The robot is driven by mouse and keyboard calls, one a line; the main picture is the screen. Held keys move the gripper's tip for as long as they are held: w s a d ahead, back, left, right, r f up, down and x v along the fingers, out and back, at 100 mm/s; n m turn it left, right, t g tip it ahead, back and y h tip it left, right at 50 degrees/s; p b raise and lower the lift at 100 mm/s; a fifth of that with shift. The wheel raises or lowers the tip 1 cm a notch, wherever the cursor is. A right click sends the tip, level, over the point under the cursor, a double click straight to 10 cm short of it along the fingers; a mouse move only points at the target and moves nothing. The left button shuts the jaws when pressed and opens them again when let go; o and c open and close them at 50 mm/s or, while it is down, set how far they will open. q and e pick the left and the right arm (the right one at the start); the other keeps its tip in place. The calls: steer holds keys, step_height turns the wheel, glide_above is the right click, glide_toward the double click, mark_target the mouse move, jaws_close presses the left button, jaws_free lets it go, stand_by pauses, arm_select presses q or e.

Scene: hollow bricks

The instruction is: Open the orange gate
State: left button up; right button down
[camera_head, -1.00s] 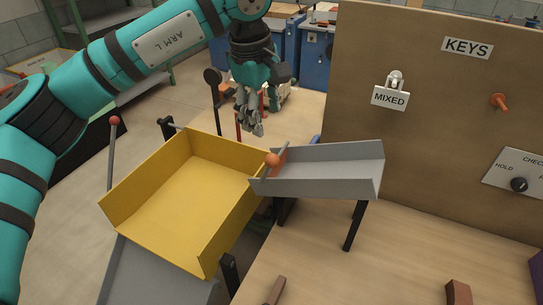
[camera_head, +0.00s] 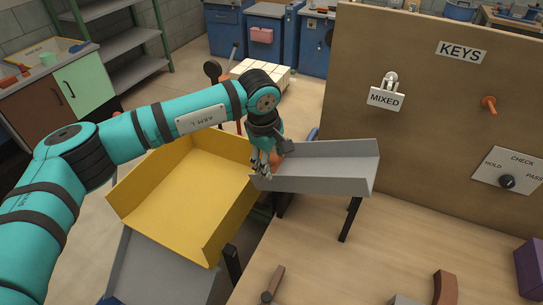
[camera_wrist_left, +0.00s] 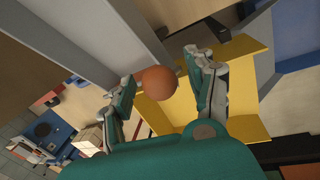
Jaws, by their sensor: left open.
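The orange gate (camera_head: 277,158) is at the left end of the grey chute (camera_head: 335,180), beside the yellow tray (camera_head: 180,200). My left gripper (camera_head: 264,170) points down over it and hides most of it in the head view. In the left wrist view the gate's round orange knob (camera_wrist_left: 157,85) lies between the open fingers of my left gripper (camera_wrist_left: 160,72). Neither finger is clearly closed on it. The gate's plate is mostly hidden. My right gripper does not show.
A grey chute (camera_head: 150,270) lies below the yellow tray. Brown pieces and a purple block (camera_head: 530,268) lie on the wooden bench (camera_head: 350,270).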

arm_select(q)
steer(key=shift+c, duration=0.3)
jaws_close()
steer(key=d+f+b, duration=0.1)
steer(key=b, duration=0.3)
steer(key=s+d+f+b, duration=0.1)
steer(key=d+b, duration=0.1)
steer(key=b, duration=0.2)
steer(key=d+f+b, duration=0.1)
steer(key=b, duration=0.3)
steer(key=shift+s+d+f, duration=0.1)
steer(key=shift+s+d, duration=0.05)
steer(key=shift+s, duration=0.2)
stand_by(0.7)
